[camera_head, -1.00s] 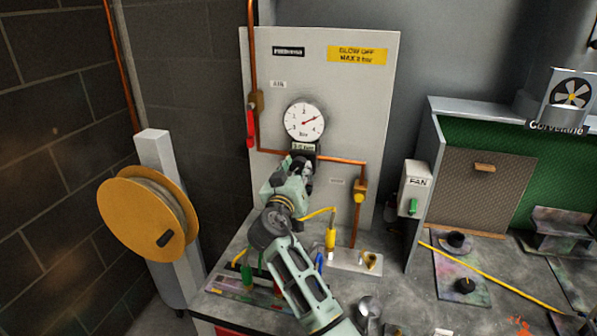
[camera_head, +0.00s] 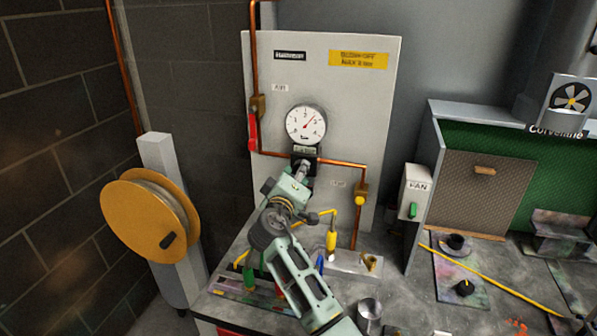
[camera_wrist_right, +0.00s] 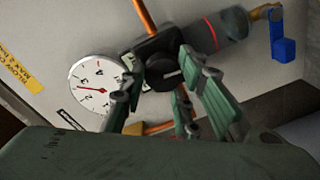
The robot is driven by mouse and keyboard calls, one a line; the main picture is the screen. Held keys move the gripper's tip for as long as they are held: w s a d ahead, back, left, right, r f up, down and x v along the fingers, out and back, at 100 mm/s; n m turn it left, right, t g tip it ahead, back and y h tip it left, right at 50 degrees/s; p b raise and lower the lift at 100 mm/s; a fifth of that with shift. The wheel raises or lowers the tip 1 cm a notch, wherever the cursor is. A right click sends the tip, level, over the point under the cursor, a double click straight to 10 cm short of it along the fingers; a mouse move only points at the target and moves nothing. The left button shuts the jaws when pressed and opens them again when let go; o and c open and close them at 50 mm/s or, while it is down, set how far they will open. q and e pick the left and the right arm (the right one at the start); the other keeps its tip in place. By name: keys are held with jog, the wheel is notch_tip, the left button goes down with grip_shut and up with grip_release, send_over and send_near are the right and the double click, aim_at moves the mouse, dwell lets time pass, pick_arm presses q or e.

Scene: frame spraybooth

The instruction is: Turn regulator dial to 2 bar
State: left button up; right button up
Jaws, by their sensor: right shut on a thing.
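The round white pressure gauge (camera_head: 305,125) is on the grey panel. Its red needle points up and right, between 2 and 3. It also shows in the right wrist view (camera_wrist_right: 94,83), turned in the picture. Just below the gauge is the black regulator with its dial (camera_wrist_right: 171,76), which has a pale mark line. My right gripper (camera_head: 303,168) reaches up to the dial from the front, its fingers on either side of it and shut on it. The hand partly hides the dial in the head view. My left gripper is not in view.
Copper pipes (camera_head: 342,161) run beside the regulator. A red lever (camera_head: 252,132) is left of the gauge, a yellow valve (camera_head: 361,194) right. The fan switch box (camera_head: 415,191) is further right. A yellow hose reel (camera_head: 150,216) stands left. The bench holds small tools.

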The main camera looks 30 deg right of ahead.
jog(key=shift+w+r+n+p, duration=0.15)
jog(key=shift+n+p, duration=0.4)
jog(key=shift+n, duration=0.6)
jog(key=shift+s+r+n+p, duration=0.1)
jog(key=shift+r+n+p, duration=0.3)
jog(key=shift+n, duration=0.7)
jog(key=shift+w+r+n+p, duration=0.1)
jog(key=shift+n+p, duration=0.55)
jog(key=shift+n, duration=0.5)
jog(key=o, duration=1)
jog(key=shift+f, duration=0.15)
jog(key=shift+f, duration=0.2)
jog(key=shift+a, duration=0.1)
